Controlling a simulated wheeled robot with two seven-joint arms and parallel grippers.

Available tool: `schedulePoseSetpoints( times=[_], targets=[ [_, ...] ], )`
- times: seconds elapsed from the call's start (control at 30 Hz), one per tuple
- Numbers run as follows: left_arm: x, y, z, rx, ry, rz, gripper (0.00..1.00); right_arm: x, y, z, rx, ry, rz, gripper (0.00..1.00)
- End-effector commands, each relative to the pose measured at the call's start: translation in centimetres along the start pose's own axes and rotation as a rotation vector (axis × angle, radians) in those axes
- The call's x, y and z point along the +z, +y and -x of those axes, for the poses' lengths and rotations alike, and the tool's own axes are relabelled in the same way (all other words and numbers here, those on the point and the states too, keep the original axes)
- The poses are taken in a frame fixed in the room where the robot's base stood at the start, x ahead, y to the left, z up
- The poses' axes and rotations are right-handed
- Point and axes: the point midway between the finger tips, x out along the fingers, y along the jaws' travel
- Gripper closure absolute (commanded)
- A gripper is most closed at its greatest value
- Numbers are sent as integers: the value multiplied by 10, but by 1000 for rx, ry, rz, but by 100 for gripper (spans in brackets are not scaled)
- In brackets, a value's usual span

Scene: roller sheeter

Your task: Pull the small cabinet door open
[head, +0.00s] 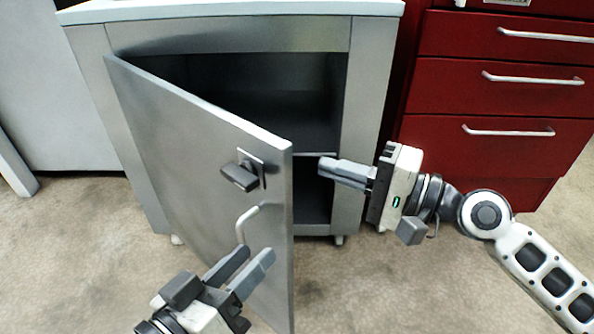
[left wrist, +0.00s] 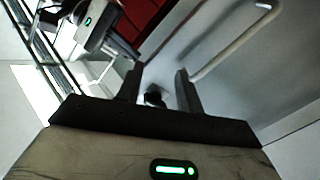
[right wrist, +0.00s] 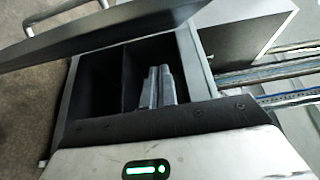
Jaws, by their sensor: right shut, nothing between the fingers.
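The small grey cabinet door (head: 190,150) stands part open, hinged at its left side, with its free edge swung out toward me. A dark latch knob (head: 240,177) and a pale bar handle (head: 241,224) are on its outer face. The handle also shows in the left wrist view (left wrist: 238,42), outside the fingers. My left gripper (head: 257,255) is open and empty, just below the handle in front of the door. My right gripper (head: 325,168) is shut and empty, right of the door's free edge, before the opening. Its closed fingers also show in the right wrist view (right wrist: 160,72).
The grey cabinet body (head: 365,110) has a dark interior with a shelf (head: 328,154). A red drawer unit (head: 490,92) with bar handles stands to the right, behind my right arm. Carpeted floor (head: 400,290) is clear in front.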

Motion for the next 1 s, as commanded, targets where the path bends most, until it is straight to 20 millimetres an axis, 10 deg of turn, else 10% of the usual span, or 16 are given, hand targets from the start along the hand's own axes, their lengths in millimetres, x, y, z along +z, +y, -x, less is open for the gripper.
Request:
schedulePoseSetpoints(
  times=[0.17,0.43,1.0],
  targets=[
    [1,-2,1,-15,-14,-18,64,1,-2,-39,-3,-3,3,100],
    [3,-7,0,-46,-42,-64,64,35,-1,-44,0,-2,0,100],
    [3,-6,2,-55,-53,-77,64,41,-1,-48,0,0,1,100]
  ],
)
